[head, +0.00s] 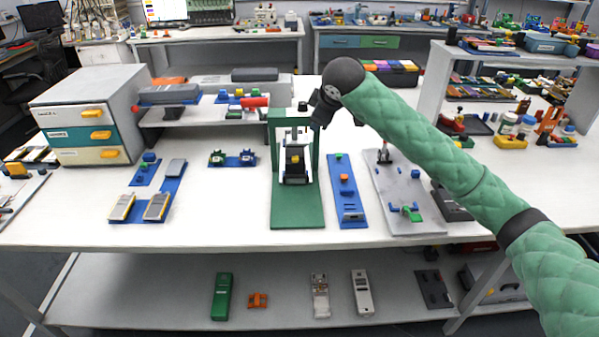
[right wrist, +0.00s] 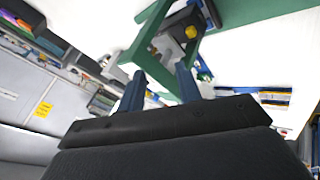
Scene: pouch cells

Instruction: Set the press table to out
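The press (head: 315,160) is a green upright frame on a green base plate (head: 297,213), in the middle of the bench. Inside it stands a dark and grey unit with a yellow part (head: 294,160), seemingly between the posts. I cannot tell which part is the press table or how far out it sits. My right gripper (head: 321,112) is at the top right of the frame. In the right wrist view its two blue fingers (right wrist: 160,76) are apart, with nothing visibly held, close to the green frame (right wrist: 152,38). Contact is unclear. My left gripper is not in view.
A blue strip with small parts (head: 348,212) and a pale plate (head: 415,220) lie right of the press. Blue trays with grey cells (head: 140,205) and a drawer cabinet (head: 88,120) are at the left.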

